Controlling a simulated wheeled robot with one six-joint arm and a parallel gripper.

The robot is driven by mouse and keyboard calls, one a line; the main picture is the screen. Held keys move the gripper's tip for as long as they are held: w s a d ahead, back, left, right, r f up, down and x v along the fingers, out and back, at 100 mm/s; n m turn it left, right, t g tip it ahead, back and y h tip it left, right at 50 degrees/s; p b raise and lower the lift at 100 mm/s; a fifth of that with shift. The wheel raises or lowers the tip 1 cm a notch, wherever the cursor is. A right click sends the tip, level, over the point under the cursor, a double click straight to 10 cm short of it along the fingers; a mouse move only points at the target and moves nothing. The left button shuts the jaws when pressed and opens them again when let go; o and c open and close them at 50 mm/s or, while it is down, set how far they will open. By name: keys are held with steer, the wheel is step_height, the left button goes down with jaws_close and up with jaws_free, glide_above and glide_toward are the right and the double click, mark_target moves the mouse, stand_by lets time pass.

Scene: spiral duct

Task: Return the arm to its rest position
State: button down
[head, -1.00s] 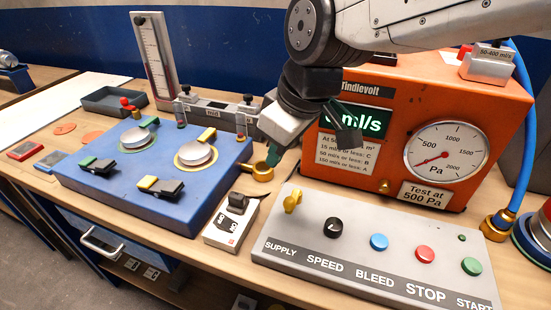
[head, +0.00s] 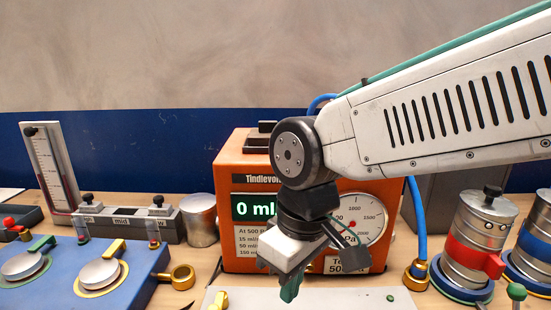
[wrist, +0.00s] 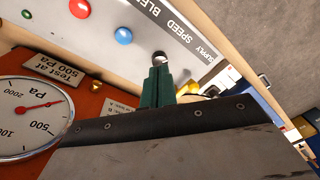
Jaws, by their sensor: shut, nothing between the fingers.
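My gripper (head: 291,288) hangs at the end of my arm in front of the orange tester in the head view, fingers pointing down. Its green fingers also show in the wrist view (wrist: 157,84), shut together with nothing between them. They are above the grey control panel (head: 345,299), apart from it as far as I can tell. My arm reaches in from the right and hides part of the orange tester (head: 237,170) and its dial (head: 372,222).
The tester's display (head: 252,207) reads 0, partly covered. The blue board (head: 130,275) with round discs and a brass ring fitting (head: 182,277) lies left. Red-banded (head: 475,240) and blue-banded cylinders stand right. A blue hose (head: 416,215) runs beside the tester. The wall is behind.

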steer(key=s+d+m, duration=0.3)
steer(key=d+m, duration=0.2)
steer(key=d, duration=0.7)
steer(key=s+d+m+t+h, duration=0.1)
steer(key=s+d+m, duration=0.3)
steer(key=d, duration=0.8)
steer(key=shift+d+r+m, duration=0.35)
steer(key=shift+d+m, duration=0.05)
steer(key=shift+m, duration=0.1)
